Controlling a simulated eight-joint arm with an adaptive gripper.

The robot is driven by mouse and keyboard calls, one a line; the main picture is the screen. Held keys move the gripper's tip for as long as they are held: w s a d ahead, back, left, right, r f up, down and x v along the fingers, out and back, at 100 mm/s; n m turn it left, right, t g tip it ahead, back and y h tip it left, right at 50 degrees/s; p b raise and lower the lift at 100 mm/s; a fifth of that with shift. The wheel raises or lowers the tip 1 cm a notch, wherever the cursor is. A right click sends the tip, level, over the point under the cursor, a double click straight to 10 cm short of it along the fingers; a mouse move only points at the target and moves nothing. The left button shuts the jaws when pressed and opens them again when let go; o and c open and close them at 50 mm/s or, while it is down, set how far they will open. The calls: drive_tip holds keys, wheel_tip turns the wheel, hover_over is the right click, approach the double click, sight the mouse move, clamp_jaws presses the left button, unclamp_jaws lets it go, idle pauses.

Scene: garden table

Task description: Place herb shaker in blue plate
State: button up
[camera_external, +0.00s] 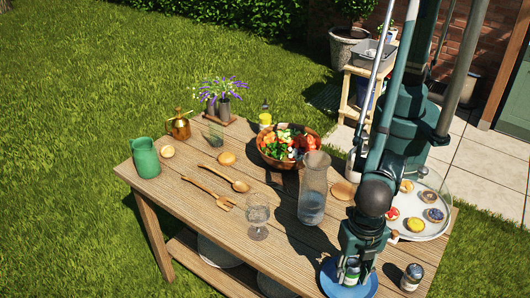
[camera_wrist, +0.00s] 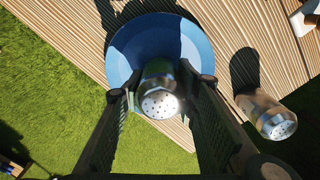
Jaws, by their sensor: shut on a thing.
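My gripper (camera_wrist: 158,98) is shut on a shaker with a silver perforated cap, the herb shaker (camera_wrist: 160,100). The herb shaker also shows between the fingers in the external view (camera_external: 352,271), with a greenish body. It is upright over the blue plate (camera_wrist: 125,48). Whether its base touches the plate is hard to tell. The blue plate lies at the table's front edge in the external view (camera_external: 329,279), partly hidden behind my gripper and the shaker.
A second shaker (camera_wrist: 268,116) stands right of the plate; it also shows in the external view (camera_external: 411,278). A glass pitcher (camera_external: 313,190), a wine glass (camera_external: 257,214), a salad bowl (camera_external: 270,160) and a tray of pastries (camera_external: 440,231) stand farther back on the table (camera_external: 200,213).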

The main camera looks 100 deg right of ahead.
drive_tip(key=shift+f, duration=0.15)
drive_tip(key=o, duration=0.9)
drive_tip(key=shift+o, duration=0.2)
drive_tip(key=shift+r, duration=0.2)
wheel_tip(320, 180, up, 12)
drive_tip(key=shift+p, duration=0.55)
drive_tip(key=shift+d+r, duration=0.1)
drive_tip(key=shift+d, duration=0.05)
idle(0.5)
